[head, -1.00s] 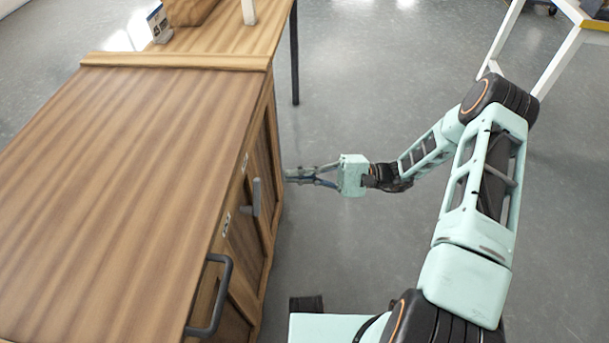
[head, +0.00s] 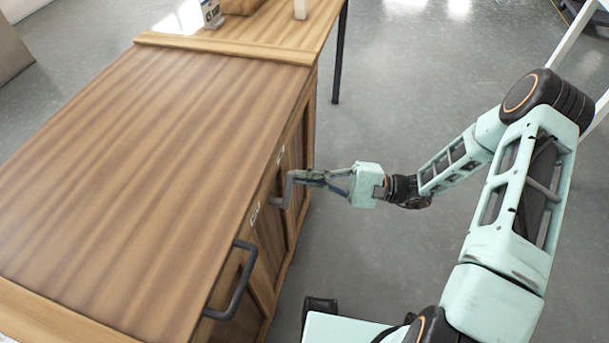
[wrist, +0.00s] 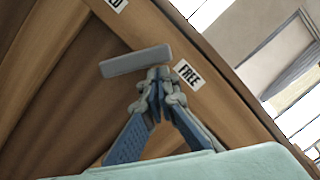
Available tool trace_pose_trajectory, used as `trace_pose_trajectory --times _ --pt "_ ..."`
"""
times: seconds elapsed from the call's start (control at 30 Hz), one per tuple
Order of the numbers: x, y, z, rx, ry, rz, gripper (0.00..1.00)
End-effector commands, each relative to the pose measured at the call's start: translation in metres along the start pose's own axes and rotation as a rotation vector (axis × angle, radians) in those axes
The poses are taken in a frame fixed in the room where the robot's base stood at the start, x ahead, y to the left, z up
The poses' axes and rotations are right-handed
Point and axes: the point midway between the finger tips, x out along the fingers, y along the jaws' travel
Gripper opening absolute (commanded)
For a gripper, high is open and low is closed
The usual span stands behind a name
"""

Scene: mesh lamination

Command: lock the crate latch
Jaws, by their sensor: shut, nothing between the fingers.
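The wooden crate (head: 150,160) stands at left, its side panel facing my arm. The latch, a grey lever (head: 287,190), is on that side. In the wrist view the latch (wrist: 136,61) is a grey bar, slightly tilted, with its right end near a label reading FREE (wrist: 188,73). My gripper (head: 298,177) is at the latch in the head view. In the wrist view my gripper (wrist: 158,75) is shut and empty, its fingertips just below the bar's right end. I cannot tell whether they touch. The latch's pivot is hidden.
A second label (wrist: 117,4), partly cut off, is at the top of the wrist view. A dark pull handle (head: 236,282) sticks out from the crate's side nearer the camera. The grey floor (head: 400,100) beyond my forearm is clear.

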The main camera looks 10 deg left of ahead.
Motion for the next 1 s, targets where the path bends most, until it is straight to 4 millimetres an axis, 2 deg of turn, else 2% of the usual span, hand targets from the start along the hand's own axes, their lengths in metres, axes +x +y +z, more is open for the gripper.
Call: trace_pose_trajectory --times 0.67,1.0 --pt "0.001 -0.005 0.005 -0.103 -0.001 0.025 0.00" --pt "0.004 -0.011 0.016 -0.295 -0.001 0.072 0.00"
